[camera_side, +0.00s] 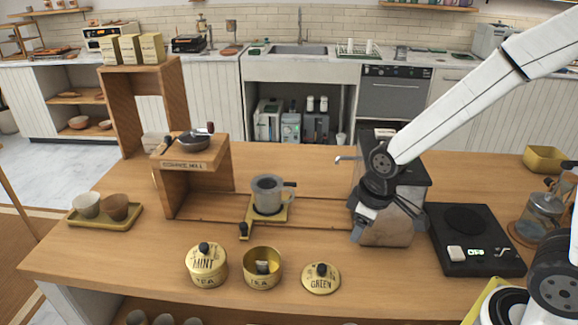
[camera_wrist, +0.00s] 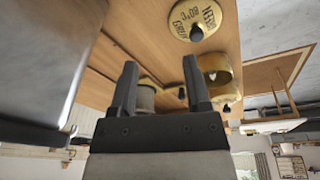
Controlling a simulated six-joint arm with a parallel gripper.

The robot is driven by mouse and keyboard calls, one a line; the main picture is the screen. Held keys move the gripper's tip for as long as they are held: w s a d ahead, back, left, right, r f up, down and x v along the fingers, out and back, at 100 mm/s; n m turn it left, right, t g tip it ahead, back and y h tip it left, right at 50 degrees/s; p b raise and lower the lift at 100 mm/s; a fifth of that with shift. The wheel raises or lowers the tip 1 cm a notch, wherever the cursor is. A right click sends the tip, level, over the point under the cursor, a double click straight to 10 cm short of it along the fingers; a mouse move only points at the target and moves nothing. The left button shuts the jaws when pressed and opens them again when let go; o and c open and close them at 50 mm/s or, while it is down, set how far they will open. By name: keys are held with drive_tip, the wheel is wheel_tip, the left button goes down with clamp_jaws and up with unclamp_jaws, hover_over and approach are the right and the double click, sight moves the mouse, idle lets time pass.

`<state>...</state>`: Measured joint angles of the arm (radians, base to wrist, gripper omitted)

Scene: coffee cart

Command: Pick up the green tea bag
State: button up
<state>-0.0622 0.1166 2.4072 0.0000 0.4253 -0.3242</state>
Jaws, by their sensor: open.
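The open yellow tea tin (camera_side: 262,281) stands near the front edge of the counter, with a small pale tea bag (camera_side: 262,267) showing inside it. My gripper (camera_side: 358,232) is open and empty, above and to the right of the tin, close to the steel machine. In the wrist view my two fingers (camera_wrist: 160,72) are spread apart. The tin (camera_wrist: 222,88) and the lid (camera_wrist: 190,18) show beyond and right of them. The bag's colour is too small to tell.
A closed MINT tin (camera_side: 207,268) stands left of the open tin. The steel machine (camera_side: 385,228) is right beside my gripper. A black scale (camera_side: 475,255) sits to the right. A metal cup (camera_side: 267,195) stands behind the tins. Bare counter lies around the lid.

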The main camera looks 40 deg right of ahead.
drive_tip(key=w+a+f+n+g, duration=0.1)
drive_tip(key=w+a+n, duration=0.65)
drive_tip(key=n, duration=0.25)
drive_tip(key=n+g, duration=0.1)
drive_tip(key=n, duration=1)
hover_over(262, 263)
drive_tip(key=d, duration=0.1)
wheel_tip(262, 263, down, 3)
drive_tip(key=shift+d+f, duration=0.1)
drive_tip(key=shift+w+a+f+n, duration=0.15)
drive_tip(key=shift+a+n, duration=0.25)
drive_tip(key=shift+a, duration=0.1)
drive_tip(key=shift+s+a+f, duration=0.1)
drive_tip(key=shift+f, duration=1.85)
drive_tip(key=shift+s+f, duration=0.1)
drive_tip(key=shift+f, duration=1.85)
drive_tip(key=shift+c, duration=0.2)
clamp_jaws()
drive_tip(key=shift+r, duration=5.05)
